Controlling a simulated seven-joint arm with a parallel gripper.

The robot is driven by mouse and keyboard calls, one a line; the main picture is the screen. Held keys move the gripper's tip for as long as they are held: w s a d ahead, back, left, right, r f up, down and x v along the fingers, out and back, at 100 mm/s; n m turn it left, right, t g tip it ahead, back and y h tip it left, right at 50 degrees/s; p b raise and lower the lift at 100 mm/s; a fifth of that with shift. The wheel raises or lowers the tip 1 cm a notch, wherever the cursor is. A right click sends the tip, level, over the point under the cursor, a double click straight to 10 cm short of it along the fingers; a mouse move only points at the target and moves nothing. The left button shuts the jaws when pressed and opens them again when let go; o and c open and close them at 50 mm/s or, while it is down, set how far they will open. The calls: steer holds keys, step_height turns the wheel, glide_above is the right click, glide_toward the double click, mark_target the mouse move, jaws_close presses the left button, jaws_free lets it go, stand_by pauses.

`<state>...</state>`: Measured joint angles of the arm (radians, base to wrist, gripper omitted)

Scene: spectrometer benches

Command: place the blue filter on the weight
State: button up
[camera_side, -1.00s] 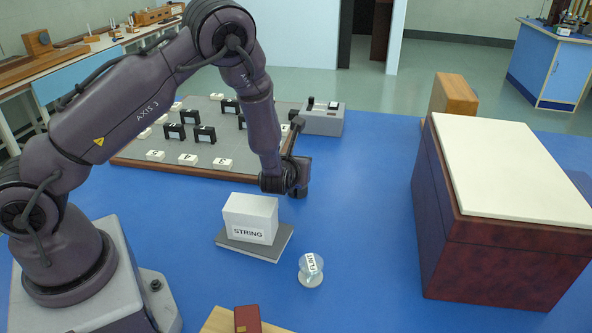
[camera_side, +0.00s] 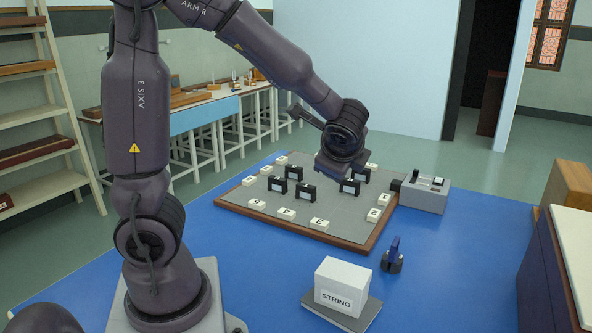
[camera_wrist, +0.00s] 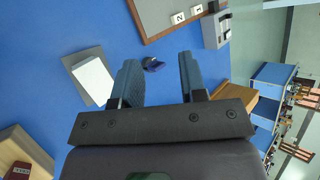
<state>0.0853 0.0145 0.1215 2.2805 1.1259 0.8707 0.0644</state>
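The blue filter (camera_side: 394,246) is a thin dark-blue upright piece in the side view. It stands on the weight (camera_side: 391,265), a small dark round base on the blue table. In the wrist view a small dark-blue shape (camera_wrist: 152,65) shows beyond the fingers; filter and weight are hard to separate there.
A white block labelled STRING (camera_side: 341,284) sits on a grey plate in front of the filter. The grey board (camera_side: 330,213) carries black holders and white number tags. A grey device (camera_side: 425,196) stands at its right. Blue table is clear around the weight.

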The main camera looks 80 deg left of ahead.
steer(key=s+d+r+n+t+h, duration=0.1)
steer(key=s+d+r+n+h, duration=0.1)
steer(key=s+d+n+h, duration=0.2)
steer(key=s+d+r+n+t+h, duration=0.1)
steer(key=s+d+r+n+h, duration=0.2)
steer(key=s+d+n+h, duration=0.2)
steer(key=s+d, duration=0.3)
steer(key=d, duration=0.1)
steer(key=shift+r, duration=0.25)
stand_by(0.4)
